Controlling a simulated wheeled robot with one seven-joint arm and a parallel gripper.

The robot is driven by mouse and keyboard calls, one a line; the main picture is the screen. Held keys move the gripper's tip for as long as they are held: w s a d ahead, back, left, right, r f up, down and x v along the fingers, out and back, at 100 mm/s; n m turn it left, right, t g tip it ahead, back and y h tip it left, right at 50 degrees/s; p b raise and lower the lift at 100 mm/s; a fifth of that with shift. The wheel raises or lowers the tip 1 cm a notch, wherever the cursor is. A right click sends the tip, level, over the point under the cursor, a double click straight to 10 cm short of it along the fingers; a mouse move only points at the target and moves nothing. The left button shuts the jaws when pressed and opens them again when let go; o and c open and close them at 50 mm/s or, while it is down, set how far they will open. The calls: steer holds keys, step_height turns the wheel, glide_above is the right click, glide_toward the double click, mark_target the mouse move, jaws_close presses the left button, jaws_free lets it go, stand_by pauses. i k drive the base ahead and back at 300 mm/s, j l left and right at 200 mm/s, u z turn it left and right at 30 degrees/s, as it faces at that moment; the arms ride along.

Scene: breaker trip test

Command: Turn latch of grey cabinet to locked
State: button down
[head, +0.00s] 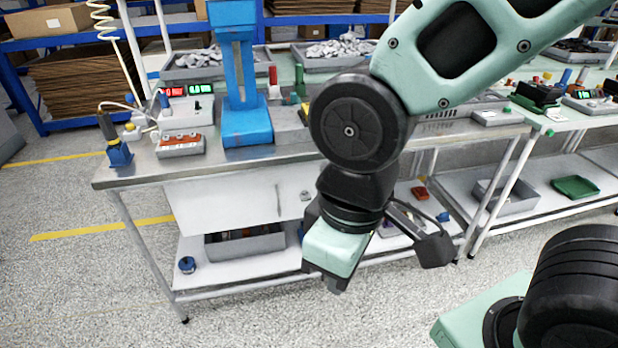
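A light grey cabinet (225,207) hangs under the top of the metal workbench. Its front face shows a thin dark vertical mark, perhaps a handle (278,201). A small round fitting (305,195) that may be the latch sits near its right edge; its setting is too small to read. My gripper (337,286) points down in front of the bench, below and right of the fitting and apart from the cabinet front. Its fingers are mostly hidden under the mint-green hand, so I cannot tell whether they are open. My arm hides the cabinet's right side.
A lower shelf (225,279) holds a grey bin (246,244) and a blue spool (187,265). The floor in front is clear.

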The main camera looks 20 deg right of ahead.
mark_target(304, 196)
steer(key=z, duration=0.2)
steer(key=i+j+z, duration=0.1)
steer(key=i+z, duration=0.2)
steer(key=i+j+z, duration=0.3)
steer(key=k+l, duration=0.1)
